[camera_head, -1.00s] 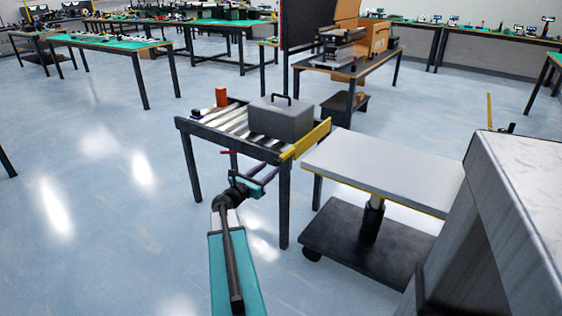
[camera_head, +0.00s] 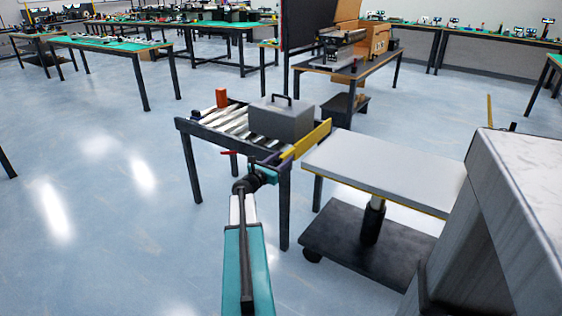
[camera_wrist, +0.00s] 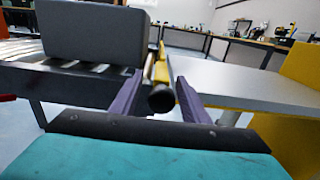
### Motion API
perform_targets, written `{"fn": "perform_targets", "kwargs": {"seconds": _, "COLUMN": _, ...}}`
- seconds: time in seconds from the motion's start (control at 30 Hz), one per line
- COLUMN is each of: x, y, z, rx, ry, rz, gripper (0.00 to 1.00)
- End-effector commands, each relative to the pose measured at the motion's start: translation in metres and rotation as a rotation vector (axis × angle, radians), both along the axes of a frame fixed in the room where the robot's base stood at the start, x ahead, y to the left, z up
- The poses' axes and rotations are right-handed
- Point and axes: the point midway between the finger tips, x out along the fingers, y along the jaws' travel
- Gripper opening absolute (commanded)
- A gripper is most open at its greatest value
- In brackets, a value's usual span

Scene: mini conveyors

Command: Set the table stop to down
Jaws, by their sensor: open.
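The table stop (camera_head: 308,138) is a yellow bar along the right end of the roller conveyor, standing above its rollers. In the wrist view it is a narrow yellow strip (camera_wrist: 161,70) seen end-on, with a round black knob (camera_wrist: 161,98) at its near end. My gripper (camera_head: 279,157) is at the near end of the stop. In the wrist view its two purple fingers (camera_wrist: 160,77) are apart, with the knob showing between them. I cannot tell whether either finger touches it.
A grey case (camera_head: 281,120) and an orange block (camera_head: 221,97) rest on the conveyor (camera_head: 183,124). A red lever (camera_head: 229,152) juts from its near side. A grey lift table (camera_head: 385,172) stands close right. A yellow panel (camera_wrist: 296,75) fills the wrist view's right edge.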

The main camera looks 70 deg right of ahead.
Motion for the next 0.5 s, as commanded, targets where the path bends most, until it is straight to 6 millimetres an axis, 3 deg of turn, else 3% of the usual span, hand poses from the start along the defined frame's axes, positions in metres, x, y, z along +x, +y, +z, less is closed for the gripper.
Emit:
{"fn": "perform_targets", "kwargs": {"seconds": 0.2, "x": -0.0002, "y": 0.0001, "z": 0.0001, "rx": 0.000, "ry": 0.000, "rz": 0.000, "gripper": 0.42}}
{"fn": "perform_targets", "kwargs": {"seconds": 0.47, "x": 0.0001, "y": 0.0001, "z": 0.0000, "rx": 0.000, "ry": 0.000, "rz": 0.001, "gripper": 0.00}}
{"fn": "perform_targets", "kwargs": {"seconds": 0.5, "x": 0.0002, "y": 0.0000, "z": 0.0000, "rx": 0.000, "ry": 0.000, "rz": 0.001, "gripper": 0.00}}
